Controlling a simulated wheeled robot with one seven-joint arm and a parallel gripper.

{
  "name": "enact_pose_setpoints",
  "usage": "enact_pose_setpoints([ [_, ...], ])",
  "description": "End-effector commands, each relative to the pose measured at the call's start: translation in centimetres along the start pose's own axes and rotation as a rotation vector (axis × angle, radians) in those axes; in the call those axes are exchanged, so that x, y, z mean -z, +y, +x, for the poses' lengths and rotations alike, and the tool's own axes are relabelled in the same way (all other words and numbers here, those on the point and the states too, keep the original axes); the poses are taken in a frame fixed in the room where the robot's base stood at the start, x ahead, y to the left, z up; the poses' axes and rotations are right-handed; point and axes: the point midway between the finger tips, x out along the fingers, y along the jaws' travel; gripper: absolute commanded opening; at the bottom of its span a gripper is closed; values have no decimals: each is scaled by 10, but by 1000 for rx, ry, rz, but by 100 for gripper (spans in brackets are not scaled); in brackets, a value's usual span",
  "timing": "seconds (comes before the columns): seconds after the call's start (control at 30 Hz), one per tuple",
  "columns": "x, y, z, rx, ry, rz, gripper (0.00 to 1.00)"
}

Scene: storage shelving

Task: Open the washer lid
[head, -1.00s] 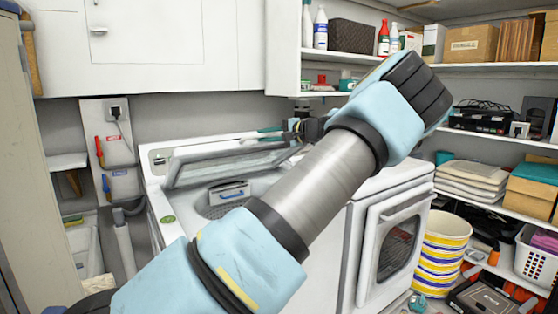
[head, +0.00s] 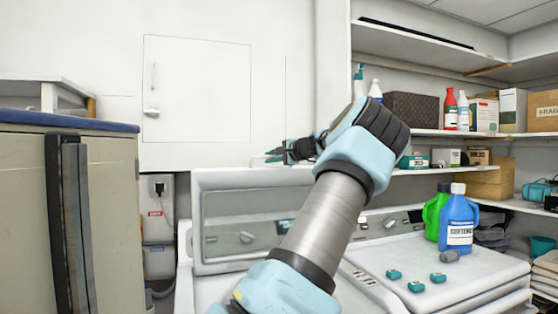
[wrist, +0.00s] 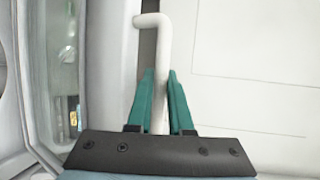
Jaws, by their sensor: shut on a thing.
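The washer lid (head: 228,180) is a white frame with a clear window. In the head view it stands raised, close to upright, at the back of the white washer (head: 205,291). My gripper (head: 273,156) is at the lid's top edge, right of its middle. In the wrist view my gripper (wrist: 160,74) has its green fingers shut on a white bent bar (wrist: 152,20), which looks like the lid's handle. The lid's frame and window (wrist: 62,70) show to the left of it. My arm hides the lid's right part and much of the washer's opening.
To the right, a white machine top (head: 450,268) holds a blue bottle (head: 459,222), a green bottle (head: 434,212) and small teal items. Shelves with boxes are above it. A white wall cabinet (head: 197,90) is behind the lid. A beige cabinet (head: 25,220) stands left.

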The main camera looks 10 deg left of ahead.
Motion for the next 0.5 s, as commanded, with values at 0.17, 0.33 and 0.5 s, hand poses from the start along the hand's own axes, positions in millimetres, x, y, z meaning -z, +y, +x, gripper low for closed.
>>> enact_pose_setpoints([
  [0.17, 1, -3, 5, -1, 1, -1, 0],
  [0.33, 2, -3, 5, -1, 2, -1, 0],
  [0.5, 2, -2, 5, -1, 3, -1, 0],
])
